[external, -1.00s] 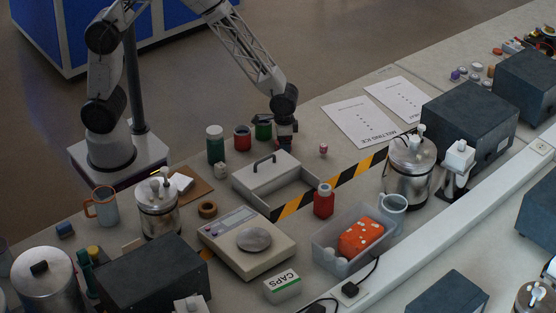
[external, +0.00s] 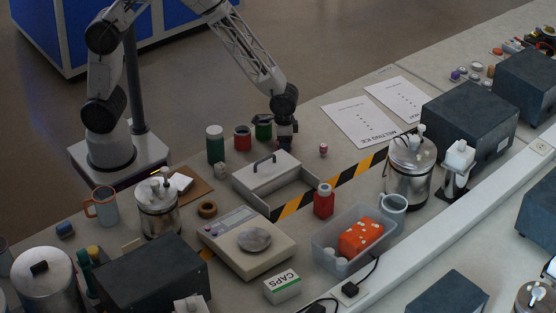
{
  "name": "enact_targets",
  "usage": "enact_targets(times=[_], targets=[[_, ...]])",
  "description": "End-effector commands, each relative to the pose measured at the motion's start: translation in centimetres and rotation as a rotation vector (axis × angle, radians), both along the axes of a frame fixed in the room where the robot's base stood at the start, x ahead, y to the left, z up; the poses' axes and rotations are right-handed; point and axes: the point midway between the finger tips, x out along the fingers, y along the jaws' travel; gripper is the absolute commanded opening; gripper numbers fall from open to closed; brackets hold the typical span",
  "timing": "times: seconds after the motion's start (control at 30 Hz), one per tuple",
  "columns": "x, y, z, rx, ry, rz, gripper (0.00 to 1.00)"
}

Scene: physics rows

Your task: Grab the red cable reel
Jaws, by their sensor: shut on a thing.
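A red cylinder (external: 242,139) that looks like the red cable reel stands on the bench, left of my gripper. A similar green cylinder (external: 263,128) stands between it and my gripper, close beside the gripper. My gripper (external: 286,146) points down, low over the bench behind the grey open-topped box. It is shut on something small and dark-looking. The fingers and the wrist hide most of that thing, so I cannot tell what it is. The red cylinder is apart from my gripper.
A dark green jar (external: 215,145) stands left of the red cylinder. The grey box with a handled lid (external: 268,172) lies in front. A small pink object (external: 323,150) and printed sheets (external: 360,121) lie to the right. A red bottle (external: 323,201) stands farther forward.

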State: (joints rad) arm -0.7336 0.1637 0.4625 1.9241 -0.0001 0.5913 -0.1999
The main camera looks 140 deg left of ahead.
Motion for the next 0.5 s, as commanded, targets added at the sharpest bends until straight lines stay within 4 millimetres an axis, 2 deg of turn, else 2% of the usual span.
enact_targets(times=[0.27,0.5], targets=[[0.0,0.0,0.6,0.001,-0.001,0.0,0.38],[0.0,0.0,3.1,0.002,-0.003,0.0,0.38]])
